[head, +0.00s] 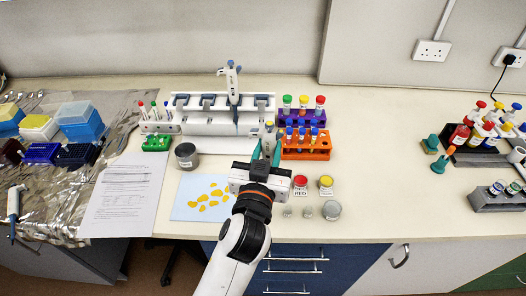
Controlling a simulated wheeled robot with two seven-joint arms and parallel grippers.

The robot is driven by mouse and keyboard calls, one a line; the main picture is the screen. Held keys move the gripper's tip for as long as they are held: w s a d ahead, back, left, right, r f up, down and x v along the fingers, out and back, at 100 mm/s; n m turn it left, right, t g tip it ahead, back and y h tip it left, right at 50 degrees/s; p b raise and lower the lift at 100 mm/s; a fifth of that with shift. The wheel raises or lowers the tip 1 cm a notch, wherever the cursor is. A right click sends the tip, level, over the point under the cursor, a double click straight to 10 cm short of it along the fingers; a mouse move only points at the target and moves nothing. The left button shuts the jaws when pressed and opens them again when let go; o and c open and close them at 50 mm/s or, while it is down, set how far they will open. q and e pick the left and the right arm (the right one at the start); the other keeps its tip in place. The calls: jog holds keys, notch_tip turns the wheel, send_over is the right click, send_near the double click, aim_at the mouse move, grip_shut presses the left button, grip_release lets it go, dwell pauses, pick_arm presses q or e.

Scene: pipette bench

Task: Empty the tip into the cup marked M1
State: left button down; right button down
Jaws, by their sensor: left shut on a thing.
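My left gripper (267,152) reaches in from the bottom centre, its teal fingers shut on a slim pale thing (269,130) that its own body partly hides. I cannot tell if this is a pipette, and no tip shows on it. A white and blue pipette (232,84) stands upright in the white rack (205,127) behind. A red-topped cup (300,182) and a yellow-topped cup (326,184) stand right of the gripper. I cannot read an M1 mark on any cup. My right gripper is not in view.
An orange tube rack (318,154) and a purple one (290,122) stand right of the gripper. A grey pot (186,156), a stained blue sheet (190,209) and a printed page (125,195) lie left. Small metal pieces (332,210) sit near the front edge.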

pick_arm(q)
jog(key=shift+f, duration=0.3)
jog(key=shift+f+b, duration=0.3)
jog(key=shift+f, duration=0.05)
dwell(0.3)
jog(key=shift+f+b, duration=0.65)
jog(key=shift+f, duration=0.15)
jog(key=shift+f+b, duration=0.45)
jog(key=shift+f, duration=0.1)
dwell(1.8)
